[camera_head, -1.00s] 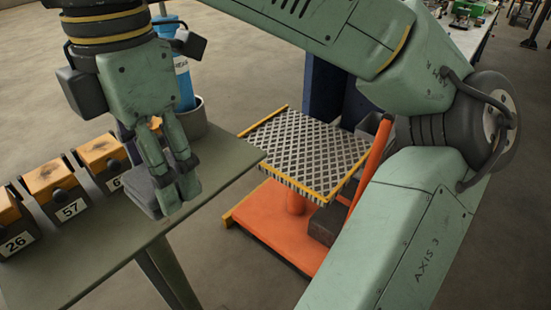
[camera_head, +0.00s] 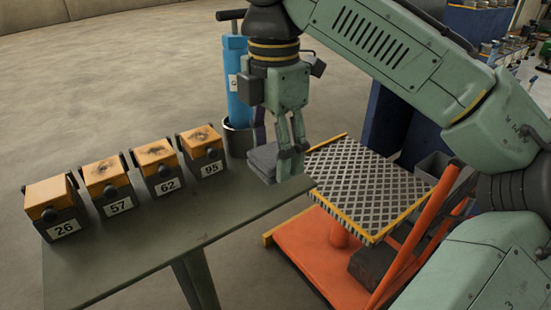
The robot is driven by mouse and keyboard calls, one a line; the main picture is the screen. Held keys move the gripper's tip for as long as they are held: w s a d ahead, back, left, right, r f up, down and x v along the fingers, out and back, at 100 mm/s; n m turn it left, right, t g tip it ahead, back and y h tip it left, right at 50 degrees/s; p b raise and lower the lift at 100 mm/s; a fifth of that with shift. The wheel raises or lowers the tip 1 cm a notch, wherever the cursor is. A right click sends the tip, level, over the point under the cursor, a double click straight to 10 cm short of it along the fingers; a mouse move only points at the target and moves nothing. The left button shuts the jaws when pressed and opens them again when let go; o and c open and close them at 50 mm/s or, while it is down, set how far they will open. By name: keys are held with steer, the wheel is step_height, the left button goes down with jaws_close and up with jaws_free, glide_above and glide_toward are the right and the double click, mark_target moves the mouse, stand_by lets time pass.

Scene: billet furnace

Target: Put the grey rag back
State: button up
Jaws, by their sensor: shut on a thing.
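The grey rag (camera_head: 262,162) is a folded dark grey cloth near the far right corner of the green table (camera_head: 165,245). My gripper (camera_head: 287,162) points down and is shut on the rag. Its fingers cover the right part of the rag. Whether the rag touches the tabletop or hangs just above or beyond its far edge, I cannot tell.
Several orange-lidded boxes, numbered 26 (camera_head: 50,210), 57, 62 and 95 (camera_head: 203,155), stand in a row on the table. A blue cylinder (camera_head: 237,90) stands in a grey bucket (camera_head: 238,140) behind it. An orange lift cart with a chequered platform (camera_head: 370,190) is at right.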

mark_target(275, 148)
steer(key=shift+w+d+f, duration=0.1)
steer(key=shift+w, duration=0.5)
steer(key=shift+f, duration=1.7)
steer(key=shift+f, duration=0.2)
steer(key=o, duration=1.1)
steer(key=shift+r, duration=0.15)
step_height(275, 148, up, 12)
steer(key=shift+r+p, duration=0.1)
steer(key=shift+p, duration=0.9)
